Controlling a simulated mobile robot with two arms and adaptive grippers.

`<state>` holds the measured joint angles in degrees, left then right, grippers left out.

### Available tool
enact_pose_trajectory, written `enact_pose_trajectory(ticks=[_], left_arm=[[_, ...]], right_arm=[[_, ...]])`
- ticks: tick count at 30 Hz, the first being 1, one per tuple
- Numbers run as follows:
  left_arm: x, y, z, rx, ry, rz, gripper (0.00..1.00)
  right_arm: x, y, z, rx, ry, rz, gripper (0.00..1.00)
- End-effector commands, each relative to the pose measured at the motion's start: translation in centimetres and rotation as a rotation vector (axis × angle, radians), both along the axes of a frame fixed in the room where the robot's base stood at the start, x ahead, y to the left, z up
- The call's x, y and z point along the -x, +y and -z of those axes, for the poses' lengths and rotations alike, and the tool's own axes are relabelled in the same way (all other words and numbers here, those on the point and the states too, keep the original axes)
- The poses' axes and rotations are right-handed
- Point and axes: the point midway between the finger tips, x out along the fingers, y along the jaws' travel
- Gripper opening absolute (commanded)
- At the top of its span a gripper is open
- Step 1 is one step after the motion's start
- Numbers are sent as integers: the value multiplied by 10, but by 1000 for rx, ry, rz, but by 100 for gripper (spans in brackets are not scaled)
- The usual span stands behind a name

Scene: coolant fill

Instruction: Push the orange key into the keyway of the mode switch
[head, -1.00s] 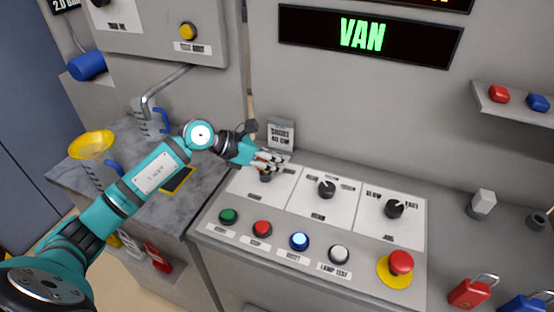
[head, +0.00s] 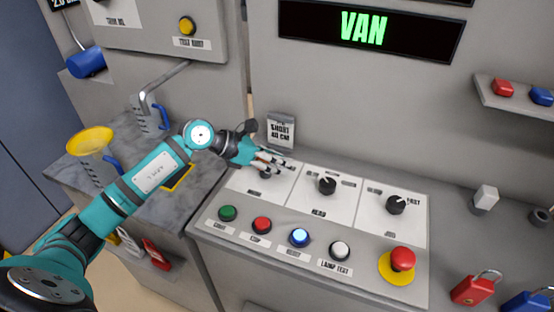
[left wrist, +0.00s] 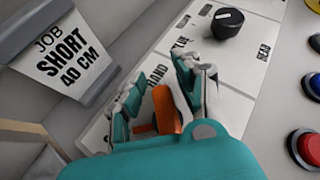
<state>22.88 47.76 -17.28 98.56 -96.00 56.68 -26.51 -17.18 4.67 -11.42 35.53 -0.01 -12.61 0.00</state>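My left gripper (head: 272,163) is over the leftmost white plate (head: 243,182) of the sloped console, the one with the mode switch. The key's tip and the keyway are hidden by the fingers and hand, so I cannot tell whether the key is in the keyway. The word HAND shows on the plate beside the fingers. My right gripper is not in view.
A job card (head: 281,131) reading SHORT 40 CM stands just behind the gripper. Two black knobs (head: 327,186) are to the right. Coloured buttons (head: 300,237) and a red emergency stop (head: 402,260) line the front. A yellow funnel (head: 90,140) stands left.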

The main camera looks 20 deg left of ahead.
Motion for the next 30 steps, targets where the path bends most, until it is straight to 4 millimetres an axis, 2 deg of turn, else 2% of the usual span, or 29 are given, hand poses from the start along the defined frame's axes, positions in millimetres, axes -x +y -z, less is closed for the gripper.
enact_pose_trajectory(ticks=[7, 21, 30], left_arm=[[8, 12, -8, -3, 0, -3, 33], [58, 70, -56, -3, 3, -2, 33], [65, 77, -65, 0, 0, 0, 33]], right_arm=[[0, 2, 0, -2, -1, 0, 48], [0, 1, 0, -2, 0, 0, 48], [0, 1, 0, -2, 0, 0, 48]])
